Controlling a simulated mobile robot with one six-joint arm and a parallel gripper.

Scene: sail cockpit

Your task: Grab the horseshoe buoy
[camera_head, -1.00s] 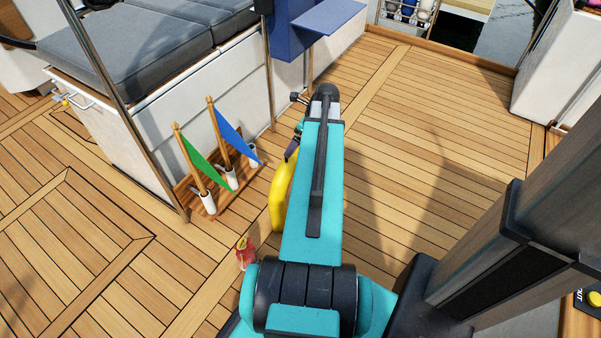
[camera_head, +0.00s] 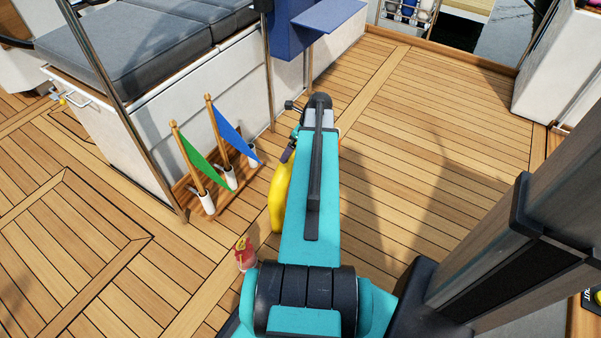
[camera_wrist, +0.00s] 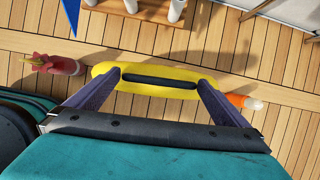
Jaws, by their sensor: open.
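The yellow horseshoe buoy (camera_head: 279,196) is near the deck planks, partly hidden behind my arm in the head view. In the wrist view the yellow buoy (camera_wrist: 150,70) lies across the middle, with a long dark slot along it. My gripper (camera_wrist: 158,80) is open. Its two dark fingers reach to the buoy's near side, one toward each end, with the slot between them. I cannot tell whether the fingertips touch it. In the head view only a bit of my gripper (camera_head: 289,150) shows beside my arm, just above the buoy.
A red object with a gold top (camera_head: 244,252) stands left of the buoy. An orange and white object (camera_wrist: 243,102) lies to its right in the wrist view. A wooden rack holds green (camera_head: 194,162) and blue (camera_head: 230,132) flags. Open deck (camera_head: 430,130) lies to the right.

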